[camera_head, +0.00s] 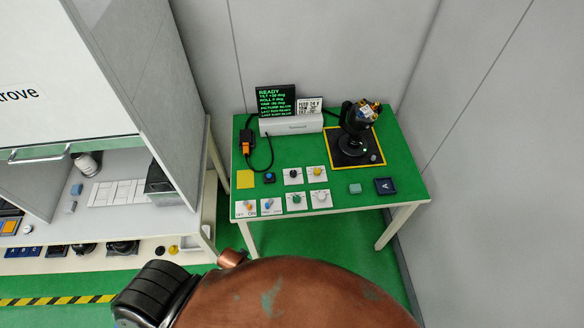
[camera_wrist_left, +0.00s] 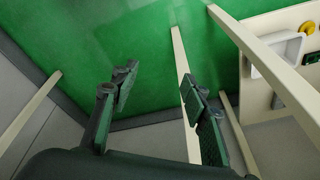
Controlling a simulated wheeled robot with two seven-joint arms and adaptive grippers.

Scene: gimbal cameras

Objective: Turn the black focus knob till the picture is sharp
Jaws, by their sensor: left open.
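The black knob (camera_head: 293,175) sits on a small white plate on the green table, in the back row of controls. A yellow knob (camera_head: 318,171) is to its right, and a green knob (camera_head: 296,198) is in front of it. A black screen (camera_head: 276,101) with green text starting "READY" stands at the back; its smaller lines are hard to read. The gimbal camera (camera_head: 358,122) stands on a black base at the back right. My left gripper (camera_wrist_left: 156,86) is open and empty in its wrist view, over green floor and apart from the knobs. My right gripper is not in view.
The green table (camera_head: 351,185) also carries a yellow square (camera_head: 246,179), a blue button (camera_head: 269,178), switches (camera_head: 249,206) and a dark-blue block (camera_head: 385,186). My brown arm link crosses the bottom foreground. A grey cabinet (camera_head: 168,100) stands left; walls close in behind and right.

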